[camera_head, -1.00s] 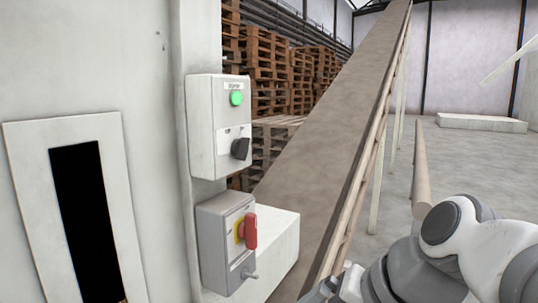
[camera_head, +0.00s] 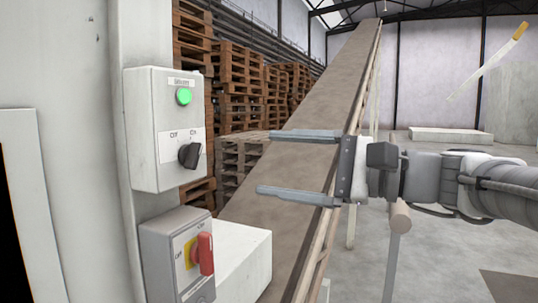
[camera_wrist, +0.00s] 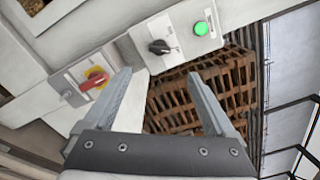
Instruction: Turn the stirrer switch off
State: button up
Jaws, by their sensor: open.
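The stirrer switch is a black rotary knob (camera_head: 190,155) on the upper grey control box (camera_head: 150,125), with OFF and ON marks above it. The knob's tip points up and to the right, toward ON. A green lamp (camera_head: 184,97) above it is lit. The knob also shows in the wrist view (camera_wrist: 159,47), beyond the fingers and between the line of the two tips. My gripper (camera_head: 262,163) is open and empty, to the right of the knob, with its fingers pointing left toward the box. A clear gap separates the fingertips from the knob.
A lower grey box with a red handle (camera_head: 205,254) on a yellow plate sits just below. A white block (camera_head: 238,258) juts out beside it. The sloping conveyor (camera_head: 300,150) runs behind my gripper. Pallet stacks (camera_head: 236,85) stand at the back.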

aim_at(198, 156)
jog(key=p+x, duration=0.1)
jog(key=x, duration=1.3)
jog(key=shift+w+a+p, duration=0.15)
jog(key=shift+a+p, duration=0.1)
jog(key=shift+p, duration=0.1)
jog(key=c, duration=1.4)
